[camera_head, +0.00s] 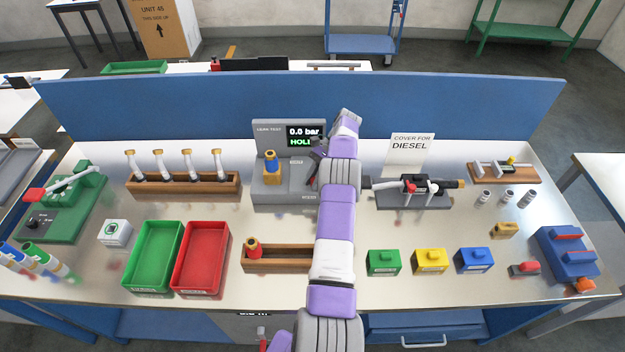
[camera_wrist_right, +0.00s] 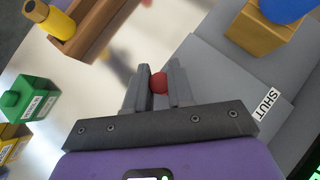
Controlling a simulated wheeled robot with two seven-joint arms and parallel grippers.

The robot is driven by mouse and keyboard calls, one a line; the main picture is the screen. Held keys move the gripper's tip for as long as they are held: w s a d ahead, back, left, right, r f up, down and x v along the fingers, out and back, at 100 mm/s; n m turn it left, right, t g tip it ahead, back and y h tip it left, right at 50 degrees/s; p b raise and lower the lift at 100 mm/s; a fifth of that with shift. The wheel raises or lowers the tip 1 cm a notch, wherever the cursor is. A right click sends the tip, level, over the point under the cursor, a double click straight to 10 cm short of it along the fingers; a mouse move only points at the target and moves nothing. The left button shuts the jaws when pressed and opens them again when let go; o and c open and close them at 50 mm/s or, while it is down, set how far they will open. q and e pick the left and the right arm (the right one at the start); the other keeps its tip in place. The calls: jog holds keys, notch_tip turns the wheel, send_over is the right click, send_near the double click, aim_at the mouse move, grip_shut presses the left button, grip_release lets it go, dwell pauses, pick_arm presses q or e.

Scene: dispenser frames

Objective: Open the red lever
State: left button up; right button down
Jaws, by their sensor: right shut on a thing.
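The grey leak test station (camera_head: 271,190) stands at the back middle of the table, with a screen (camera_head: 305,136) reading 0.0 bar. My right gripper (camera_head: 316,150) is at its right side, and my arm covers part of it. In the right wrist view the gripper (camera_wrist_right: 158,88) is shut on a round red knob (camera_wrist_right: 158,82), the visible end of the red lever. A SHUT label (camera_wrist_right: 265,103) lies on the grey housing to the right of the fingers. My left gripper is not in view.
A yellow part with a blue top (camera_head: 271,166) sits on the station. A wooden tray (camera_head: 281,259) is in front, with green and red bins (camera_head: 200,258) to its left. Coloured boxes (camera_head: 429,262) and a valve fixture (camera_head: 412,200) stand right of my arm.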

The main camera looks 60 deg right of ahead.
jog(key=c, duration=1)
grip_release()
jog(key=shift+s, duration=0.2)
jog(key=shift+w, duration=0.1)
jog(key=shift+r, duration=0.5)
notch_tip(320, 180, up, 8)
jog(key=shift+f+p, duration=0.15)
jog(key=shift+p, duration=0.45)
jog(key=shift+r, duration=0.6)
